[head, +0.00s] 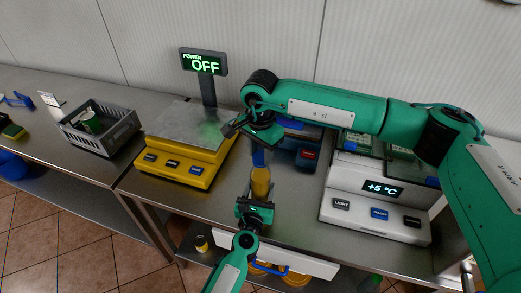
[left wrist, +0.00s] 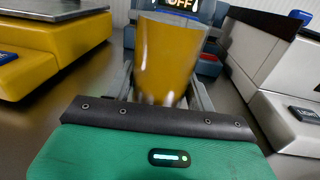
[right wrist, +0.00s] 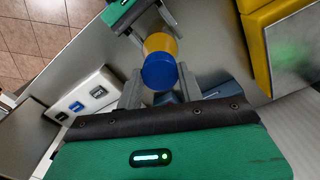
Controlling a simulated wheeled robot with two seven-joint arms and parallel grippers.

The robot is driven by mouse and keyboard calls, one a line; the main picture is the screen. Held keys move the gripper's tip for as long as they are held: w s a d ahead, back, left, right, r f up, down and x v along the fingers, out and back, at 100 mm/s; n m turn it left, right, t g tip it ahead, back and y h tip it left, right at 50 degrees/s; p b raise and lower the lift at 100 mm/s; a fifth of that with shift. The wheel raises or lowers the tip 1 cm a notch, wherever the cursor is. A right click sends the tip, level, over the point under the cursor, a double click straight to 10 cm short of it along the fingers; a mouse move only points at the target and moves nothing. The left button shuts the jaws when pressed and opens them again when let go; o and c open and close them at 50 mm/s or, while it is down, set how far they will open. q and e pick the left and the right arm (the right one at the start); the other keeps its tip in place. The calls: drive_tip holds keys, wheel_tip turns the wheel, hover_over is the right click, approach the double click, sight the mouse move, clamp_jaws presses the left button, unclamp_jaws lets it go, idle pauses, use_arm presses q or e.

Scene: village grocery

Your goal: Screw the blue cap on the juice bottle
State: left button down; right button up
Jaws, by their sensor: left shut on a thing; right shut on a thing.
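The juice bottle (head: 261,183) stands upright with orange-yellow juice; it fills the middle of the left wrist view (left wrist: 168,58). My left gripper (head: 256,203) is shut on its body from the near side. The blue cap (right wrist: 160,72) is at the top of the bottle (right wrist: 160,43) in the right wrist view, between the fingers of my right gripper (right wrist: 161,84). My right gripper reaches down from above and is shut on the cap. In the head view the cap (head: 259,158) shows just above the bottle; I cannot tell whether its thread is engaged.
A yellow scale (head: 185,165) with a display (head: 203,63) reading OFF stands left of the bottle. A white unit (head: 375,211) showing +5 °C stands to the right. A grey crate (head: 122,134) is on the left table. A dark blue device (head: 306,158) sits behind the bottle.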

drive_tip(key=m, duration=1.2)
drive_tip(key=shift+m, duration=0.3)
drive_tip(key=m, duration=3)
drive_tip(key=shift+m, duration=0.3)
drive_tip(key=m, duration=0.5)
